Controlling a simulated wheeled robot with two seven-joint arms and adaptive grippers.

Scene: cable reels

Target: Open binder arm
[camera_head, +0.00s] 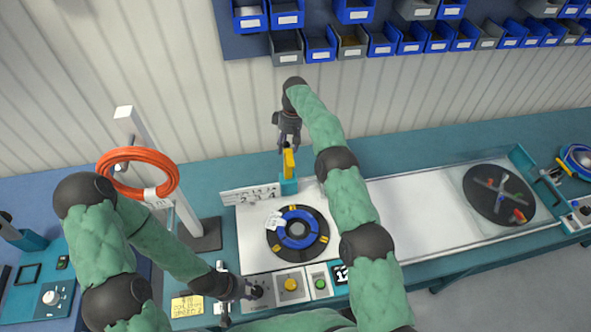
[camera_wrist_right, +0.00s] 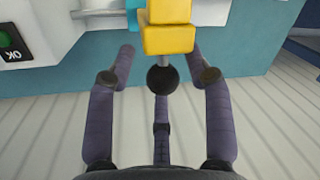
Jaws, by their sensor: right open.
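The binder arm is a yellow arm on a teal post; it stands at the back edge of the work plate in the head view (camera_head: 289,163). In the right wrist view the yellow arm (camera_wrist_right: 168,38) ends in a black ball knob (camera_wrist_right: 162,80). My right gripper (camera_head: 288,141) is at the upper end of the arm. Its fingers (camera_wrist_right: 161,62) are spread on both sides of the knob, with visible gaps. My left gripper (camera_head: 236,288) is low at the front panel, close to a black knob (camera_head: 257,291); its finger opening is not clear.
A round black reel with a blue ring (camera_head: 298,232) lies on the plate, in front of a numbered strip (camera_head: 250,194). An orange cable coil (camera_head: 138,167) hangs on a white stand at left. A black disc (camera_head: 498,195) lies at right. Yellow and green buttons line the front panel.

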